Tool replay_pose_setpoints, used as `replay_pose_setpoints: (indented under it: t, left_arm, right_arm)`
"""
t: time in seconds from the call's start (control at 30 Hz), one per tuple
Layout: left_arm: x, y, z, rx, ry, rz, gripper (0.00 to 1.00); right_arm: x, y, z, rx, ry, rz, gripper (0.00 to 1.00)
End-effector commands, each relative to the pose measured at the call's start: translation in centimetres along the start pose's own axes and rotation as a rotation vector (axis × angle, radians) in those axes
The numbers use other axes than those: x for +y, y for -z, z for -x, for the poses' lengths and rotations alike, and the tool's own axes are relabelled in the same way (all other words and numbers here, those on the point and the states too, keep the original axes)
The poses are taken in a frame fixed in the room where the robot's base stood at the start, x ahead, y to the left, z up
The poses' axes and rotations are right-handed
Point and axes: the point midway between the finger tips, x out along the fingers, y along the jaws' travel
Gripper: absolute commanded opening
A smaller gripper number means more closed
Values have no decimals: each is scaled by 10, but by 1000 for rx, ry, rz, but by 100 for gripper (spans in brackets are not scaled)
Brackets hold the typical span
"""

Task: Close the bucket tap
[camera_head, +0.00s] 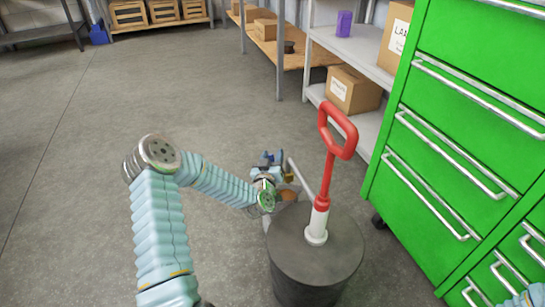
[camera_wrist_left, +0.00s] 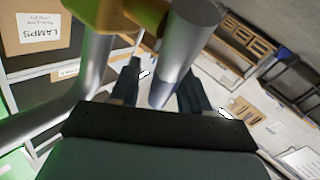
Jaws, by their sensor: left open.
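The bucket (camera_head: 315,265) is a dark grey drum with a lid, standing on the floor. A red pump handle (camera_head: 338,135) rises from a white collar on its lid. A thin grey metal bar (camera_head: 300,178) slants up behind the lid beside my left gripper (camera_head: 271,158). That gripper is open at the bucket's far left side. In the left wrist view a silver metal cylinder (camera_wrist_left: 186,50) reaches between its open fingers (camera_wrist_left: 163,92); contact is unclear. A yellow-green part (camera_wrist_left: 120,15) is above it. I cannot tell which part is the tap's lever; the gripper and bucket partly hide the tap.
A green drawer cabinet (camera_head: 470,110) stands close on the right. A shelf (camera_head: 350,45) with cardboard boxes (camera_head: 352,90) is behind. Clear concrete floor (camera_head: 70,170) lies to the left. A bit of my right arm shows at the bottom right corner.

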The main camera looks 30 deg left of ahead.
Motion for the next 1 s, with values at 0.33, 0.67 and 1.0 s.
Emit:
replay_pose_setpoints:
  t: [0.33,0.67,1.0]
  left_arm:
    - [0,0,-4,-1,0,0,43]
    - [0,0,-3,-1,0,0,0]
    - [0,1,-4,-9,3,5,0]
  right_arm:
    - [0,0,0,0,0,0,0]
    - [0,0,0,0,0,0,0]
    - [0,0,2,0,0,0,0]
